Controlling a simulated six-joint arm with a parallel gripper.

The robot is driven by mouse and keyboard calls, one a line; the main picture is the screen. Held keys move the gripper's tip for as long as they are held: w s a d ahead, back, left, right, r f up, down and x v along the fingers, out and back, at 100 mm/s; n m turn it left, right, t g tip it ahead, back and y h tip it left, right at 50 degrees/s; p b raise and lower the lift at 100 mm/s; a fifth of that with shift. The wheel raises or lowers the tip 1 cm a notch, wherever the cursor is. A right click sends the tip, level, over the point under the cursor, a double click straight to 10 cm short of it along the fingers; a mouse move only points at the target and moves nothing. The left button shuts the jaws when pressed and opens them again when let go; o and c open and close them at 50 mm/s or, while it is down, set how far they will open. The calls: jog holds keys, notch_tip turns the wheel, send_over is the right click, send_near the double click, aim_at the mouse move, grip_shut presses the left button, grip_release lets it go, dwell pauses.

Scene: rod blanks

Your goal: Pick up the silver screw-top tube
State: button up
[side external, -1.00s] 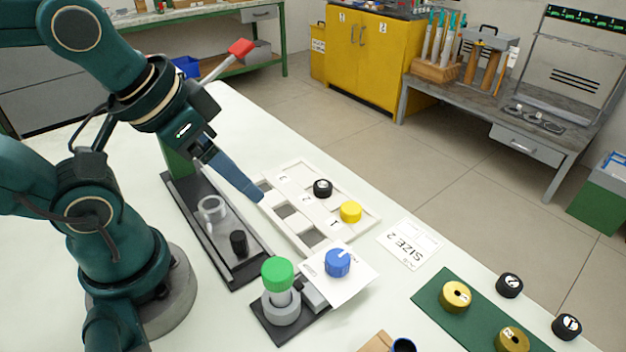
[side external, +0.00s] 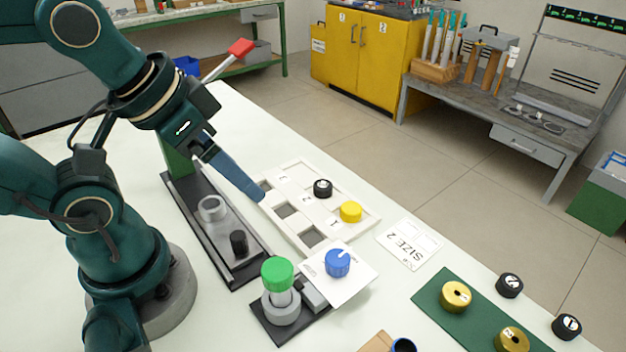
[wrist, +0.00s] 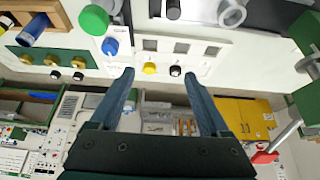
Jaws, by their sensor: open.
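My gripper (side external: 258,197) hangs above the white slotted tray (side external: 331,237), near its left edge in the side view. In the wrist view the two fingers of my gripper (wrist: 158,75) are spread apart with nothing between them. I cannot clearly pick out a silver screw-top tube in either view. A grey ring-shaped holder (side external: 212,208) stands on the dark rail beside the tray. A green cap (side external: 277,273) sits on a pale neck over a grey round base. A blue tube (wrist: 35,28) lies in a wooden holder at the upper left of the wrist view.
A black cap (side external: 322,188) and a yellow cap (side external: 350,211) sit on the tray. A blue knob (side external: 338,262) is on a white plate. A green mat (side external: 479,318) carries brass pieces. A small black cylinder (side external: 238,243) stands on the rail. The far-left tabletop is clear.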

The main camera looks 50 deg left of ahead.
jog(key=w+a+r+t+y, duration=0.4)
jog(key=w+a+r+t, duration=0.25)
jog(key=w+r, duration=0.6)
jog(key=w+d+r+m+t+h, duration=0.45)
jog(key=w+d+m+h, duration=0.2)
jog(key=m, duration=0.25)
jog(key=m+g+h, duration=1.1)
jog(key=m+g, duration=0.1)
jog(key=g, duration=0.8)
send_over(280, 278)
jog(key=a, duration=0.3)
notch_tip(280, 278, down, 12)
jog(key=f, duration=1.2)
jog(key=shift+w+f, duration=0.1)
jog(key=shift+w, duration=0.3)
jog(key=shift+f+y, duration=0.25)
jog(key=shift+x, duration=2.5)
